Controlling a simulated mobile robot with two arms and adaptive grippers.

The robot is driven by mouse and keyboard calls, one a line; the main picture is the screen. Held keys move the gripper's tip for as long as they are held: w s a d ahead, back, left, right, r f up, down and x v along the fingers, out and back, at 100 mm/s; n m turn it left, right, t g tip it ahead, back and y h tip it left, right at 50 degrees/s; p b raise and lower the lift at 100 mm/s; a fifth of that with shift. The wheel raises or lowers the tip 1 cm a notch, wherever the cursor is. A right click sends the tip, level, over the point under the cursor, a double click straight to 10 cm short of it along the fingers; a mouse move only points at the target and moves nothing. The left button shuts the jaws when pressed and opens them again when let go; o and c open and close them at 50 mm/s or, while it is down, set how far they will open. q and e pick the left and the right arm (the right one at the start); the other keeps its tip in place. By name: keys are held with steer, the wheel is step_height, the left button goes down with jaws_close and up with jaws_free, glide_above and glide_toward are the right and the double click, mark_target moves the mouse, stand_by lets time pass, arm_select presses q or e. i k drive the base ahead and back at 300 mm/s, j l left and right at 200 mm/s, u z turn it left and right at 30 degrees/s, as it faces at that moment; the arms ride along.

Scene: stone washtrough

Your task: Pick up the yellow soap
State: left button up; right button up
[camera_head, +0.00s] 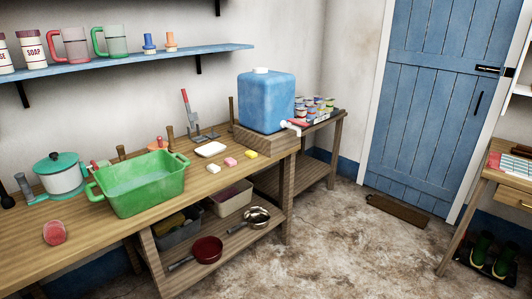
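A small yellow soap (251,154) lies on the wooden bench (215,191), in front of the blue water container's raised wooden stand. A pink soap (230,162) lies just to its left, apart from it. A white dish (210,149) lies behind and left of the pink soap. Neither of my grippers shows in the head view.
A green tub (140,187) stands on the bench left of the soaps. A blue container (266,101) with a tap (291,127) stands behind and right. Pans and bins fill the lower shelf. The floor (350,235) at right is mostly clear.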

mark_target(251, 154)
steer(key=i+l+u, duration=0.1)
steer(key=i+l, duration=0.35)
steer(key=l, duration=0.3)
steer(key=i+l+u, duration=0.25)
steer(key=i+l, duration=0.2)
steer(key=l, duration=0.3)
